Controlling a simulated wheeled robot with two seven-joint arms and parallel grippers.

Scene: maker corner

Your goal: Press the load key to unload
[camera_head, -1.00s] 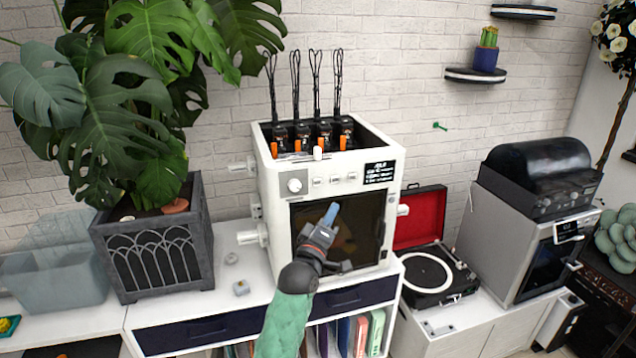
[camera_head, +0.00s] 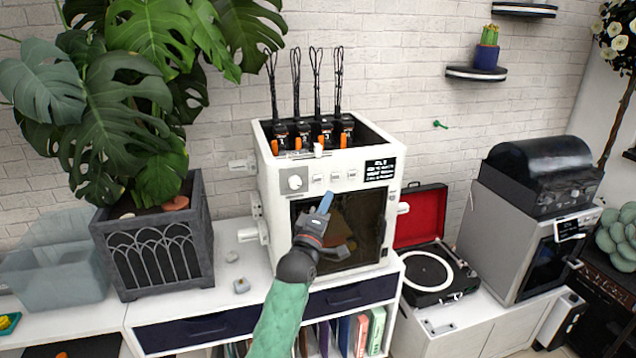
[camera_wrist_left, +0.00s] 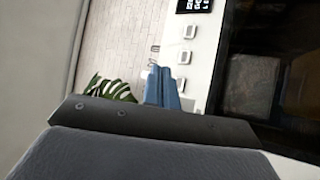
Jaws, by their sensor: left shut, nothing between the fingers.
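The white machine (camera_head: 268,212) stands on the cabinet with a dark front window. A row of small keys (camera_head: 335,177) sits on its upper front, between a round knob (camera_head: 295,182) and a lit display (camera_head: 380,169). I cannot read which key is the load key. My left gripper (camera_head: 325,198) is shut and empty, its blue fingertips in front of the window's top edge, just below the keys. In the left wrist view the blue fingertips (camera_wrist_left: 162,88) point along the panel beside the keys (camera_wrist_left: 184,57). I cannot tell whether they touch. My right gripper is not in view.
A large potted plant (camera_head: 155,255) stands left of the machine. A record player (camera_head: 430,275) with a red-lined lid and a grey machine (camera_head: 510,235) stand to the right. Small grey parts (camera_head: 241,286) lie on the cabinet top.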

